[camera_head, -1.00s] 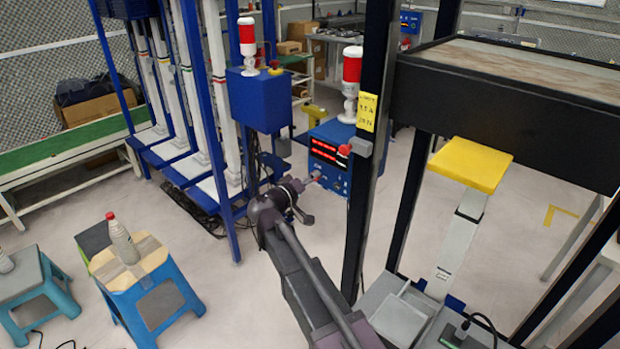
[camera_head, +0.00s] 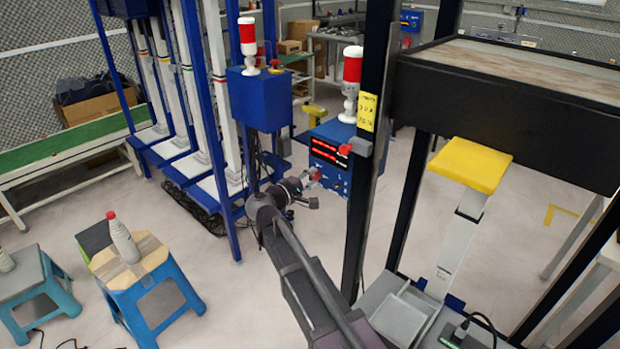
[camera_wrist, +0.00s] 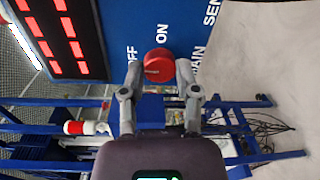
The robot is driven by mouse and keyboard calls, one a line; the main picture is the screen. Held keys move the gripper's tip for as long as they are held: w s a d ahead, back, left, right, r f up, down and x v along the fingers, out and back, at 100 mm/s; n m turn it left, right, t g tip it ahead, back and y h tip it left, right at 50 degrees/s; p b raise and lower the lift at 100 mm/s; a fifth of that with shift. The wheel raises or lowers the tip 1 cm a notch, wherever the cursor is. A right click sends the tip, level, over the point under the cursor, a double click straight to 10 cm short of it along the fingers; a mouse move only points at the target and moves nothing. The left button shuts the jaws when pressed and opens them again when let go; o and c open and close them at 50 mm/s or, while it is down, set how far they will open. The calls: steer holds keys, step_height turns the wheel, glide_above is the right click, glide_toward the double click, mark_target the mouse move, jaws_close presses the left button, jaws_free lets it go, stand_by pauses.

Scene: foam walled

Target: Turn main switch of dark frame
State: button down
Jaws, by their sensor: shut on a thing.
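The main switch is a red round knob (camera_wrist: 158,65) on the blue panel (camera_wrist: 122,22) in the wrist view, with the words OFF and ON beside it and MAIN printed to its right. My gripper (camera_wrist: 160,76) has one finger on each side of the knob and is shut on it. In the head view the blue control box (camera_head: 334,181) hangs at the dark frame's post (camera_head: 364,215), with red lit displays. My gripper (camera_head: 312,179) reaches its lower front there. The knob is small in that view, and its pointer position cannot be read.
A red and white lamp (camera_head: 350,85) stands on the box. A dark-framed table (camera_head: 500,110) and yellow pad (camera_head: 470,165) are at right. A blue rack (camera_head: 222,170) stands to the left. A blue stool (camera_head: 157,303) with a bottle stands on the floor.

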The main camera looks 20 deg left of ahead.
steer(key=shift+w, duration=0.1)
stand_by(0.4)
steer(key=shift+c, duration=1.7)
jaws_free()
